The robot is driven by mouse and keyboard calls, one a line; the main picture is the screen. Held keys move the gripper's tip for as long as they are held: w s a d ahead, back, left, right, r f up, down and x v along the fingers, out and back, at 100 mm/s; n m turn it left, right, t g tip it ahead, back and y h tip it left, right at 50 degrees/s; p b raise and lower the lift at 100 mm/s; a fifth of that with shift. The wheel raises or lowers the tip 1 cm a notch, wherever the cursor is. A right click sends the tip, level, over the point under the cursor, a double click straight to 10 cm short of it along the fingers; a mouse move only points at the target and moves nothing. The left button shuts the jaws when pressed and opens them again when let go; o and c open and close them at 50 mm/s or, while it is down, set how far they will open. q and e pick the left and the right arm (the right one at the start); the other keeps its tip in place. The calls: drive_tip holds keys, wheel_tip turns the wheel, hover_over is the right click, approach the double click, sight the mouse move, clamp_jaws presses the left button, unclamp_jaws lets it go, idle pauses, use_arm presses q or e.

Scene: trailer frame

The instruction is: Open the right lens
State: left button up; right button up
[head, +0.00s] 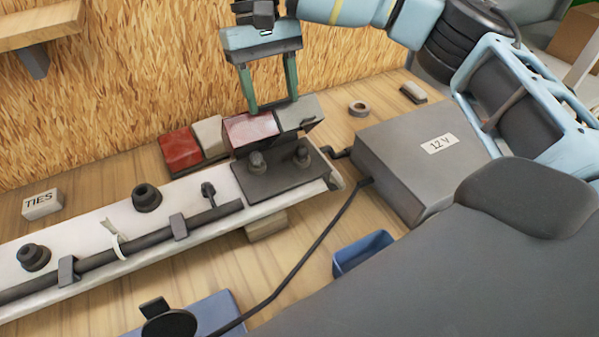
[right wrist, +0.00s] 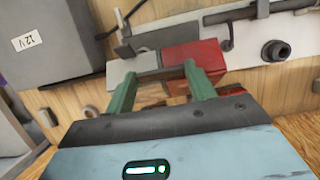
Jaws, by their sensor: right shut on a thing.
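The right lens, part dull red (head: 250,129) and part grey-white (head: 297,112), is at the right end of the white board (head: 100,232). A dark gap shows under its right edge, so it looks tilted. My right gripper (head: 271,103) comes down from above with its green fingers at the lens's far edge and is shut on it. In the right wrist view the fingers (right wrist: 160,82) reach the lens's grey-white part (right wrist: 133,68) and red part (right wrist: 208,55). The exact contact is hard to see. Another red block (head: 181,150) and pale block (head: 211,136) stand just left. My left gripper is not in view.
A dark plate with two knobs (head: 266,183) lies before the lens. A grey 12 V box (head: 400,165) with a black cable stands to the right. A blue tray (head: 362,252), a TIES block (head: 42,205) and a ring (head: 359,109) lie around. A straw-coloured wall rises behind.

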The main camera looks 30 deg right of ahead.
drive_tip(key=shift+r, duration=0.1)
drive_tip(key=shift+w+d+r, duration=0.1)
drive_tip(key=shift+w+r, duration=0.15)
drive_tip(key=shift+w, duration=0.8)
drive_tip(key=shift+w+r, duration=0.25)
drive_tip(key=shift+w, duration=0.8)
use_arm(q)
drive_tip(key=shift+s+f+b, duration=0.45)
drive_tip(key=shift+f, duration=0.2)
use_arm(e)
drive_tip(key=shift+w+d+f, duration=0.15)
drive_tip(key=shift+w, duration=2)
